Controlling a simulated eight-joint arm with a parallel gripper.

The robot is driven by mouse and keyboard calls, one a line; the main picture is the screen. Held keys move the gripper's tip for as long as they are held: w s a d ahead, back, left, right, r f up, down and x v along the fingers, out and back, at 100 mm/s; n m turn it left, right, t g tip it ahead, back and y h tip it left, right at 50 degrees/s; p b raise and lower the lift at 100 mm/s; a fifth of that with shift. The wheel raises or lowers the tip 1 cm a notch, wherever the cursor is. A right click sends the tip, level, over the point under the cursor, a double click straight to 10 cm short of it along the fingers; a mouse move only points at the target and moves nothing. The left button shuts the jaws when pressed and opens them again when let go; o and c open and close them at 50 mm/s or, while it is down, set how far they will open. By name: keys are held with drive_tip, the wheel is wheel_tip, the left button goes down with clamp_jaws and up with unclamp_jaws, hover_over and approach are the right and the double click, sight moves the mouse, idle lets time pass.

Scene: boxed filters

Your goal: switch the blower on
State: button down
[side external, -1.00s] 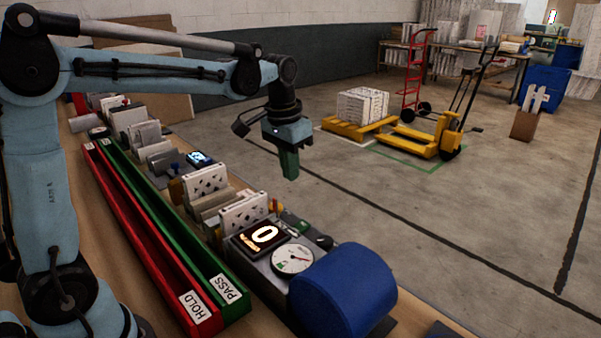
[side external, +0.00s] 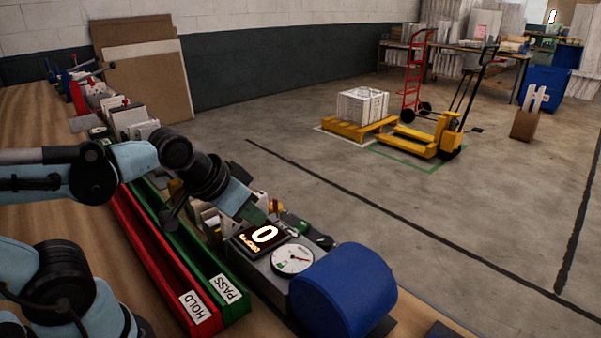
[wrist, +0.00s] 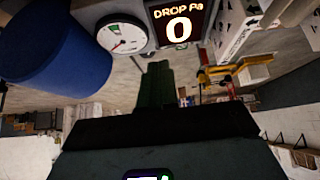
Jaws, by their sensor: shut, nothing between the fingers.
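The blower unit has a blue drum (side external: 343,288), a round white dial (side external: 293,259) and a lit display (side external: 262,236) reading 0. In the wrist view the blue drum (wrist: 50,47) is upper left, the dial (wrist: 121,37) top centre, and the display (wrist: 180,24) reads "DROP Pa 0". My gripper (side external: 256,213) is shut and empty, its green fingers just behind the display and near the dark control parts (side external: 300,228) along the unit's far edge. The fingers (wrist: 156,85) also show in the wrist view. I cannot make out which part is the switch, or any contact.
A red HOLD channel (side external: 160,262) and a green PASS channel (side external: 222,275) run along the bench left of the unit. Boxed filters (side external: 212,218) stand close behind the display, partly hidden by my arm. The floor (side external: 430,220) to the right is open.

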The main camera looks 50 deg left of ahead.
drive_tip(key=w+a+r+g, duration=0.2)
drive_tip(key=w+r, duration=0.2)
drive_tip(key=w, duration=0.2)
drive_tip(key=g, duration=0.3)
approach(303, 223)
drive_tip(key=f, duration=0.4)
drive_tip(key=w+f, duration=0.1)
drive_tip(key=f, duration=0.1)
drive_tip(key=shift+w+f, duration=0.1)
drive_tip(key=shift+f, duration=0.25)
